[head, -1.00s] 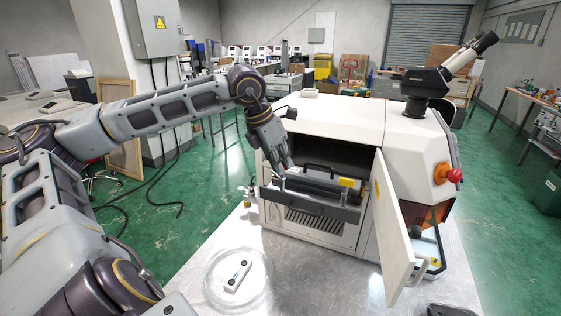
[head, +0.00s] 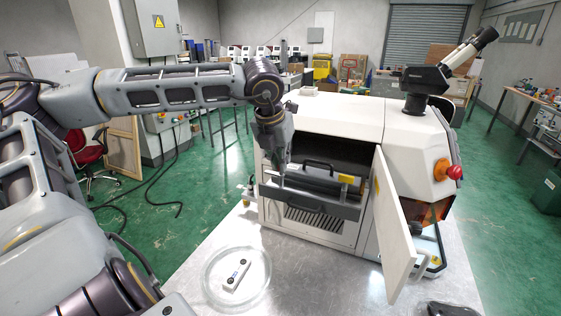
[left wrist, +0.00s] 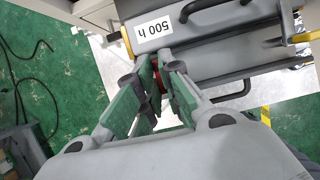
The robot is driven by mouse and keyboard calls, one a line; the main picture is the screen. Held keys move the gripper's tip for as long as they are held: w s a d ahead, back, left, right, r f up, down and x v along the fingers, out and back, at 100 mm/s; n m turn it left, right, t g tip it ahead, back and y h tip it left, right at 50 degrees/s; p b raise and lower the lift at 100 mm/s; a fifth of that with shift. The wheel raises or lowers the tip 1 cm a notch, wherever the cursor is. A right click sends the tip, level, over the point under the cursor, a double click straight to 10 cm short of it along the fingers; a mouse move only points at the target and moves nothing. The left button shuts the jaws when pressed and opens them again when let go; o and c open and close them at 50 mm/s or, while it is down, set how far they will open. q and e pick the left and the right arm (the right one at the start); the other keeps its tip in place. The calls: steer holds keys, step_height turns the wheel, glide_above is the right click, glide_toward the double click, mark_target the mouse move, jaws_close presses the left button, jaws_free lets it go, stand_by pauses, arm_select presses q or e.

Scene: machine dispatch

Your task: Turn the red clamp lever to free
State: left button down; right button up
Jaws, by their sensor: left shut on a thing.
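The white machine (head: 340,118) stands on the metal table with its front bay open and a grey drawer unit (head: 311,200) in the opening. My left gripper (head: 281,180) points down at the left end of this unit. In the left wrist view, the red clamp lever (left wrist: 160,82) shows as a small red patch between the fingers of my left gripper (left wrist: 160,66). The fingers are shut on it and hide most of it, so its angle cannot be told. My right gripper is not in view.
The white door (head: 393,230) stands open to the right of the bay. A clear round dish (head: 213,300) with a small white part (head: 237,275) lies on the table in front. A dark object (head: 452,309) is cut off at the bottom right.

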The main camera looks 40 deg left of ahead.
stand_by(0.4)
arm_select(q)
steer(key=c, duration=1.6)
jaws_free()
steer(key=shift+r, duration=0.1)
steer(key=v, duration=1.1)
steer(key=shift+s+d+r, duration=0.2)
steer(key=shift+s+r, duration=0.05)
steer(key=shift+r, duration=0.1)
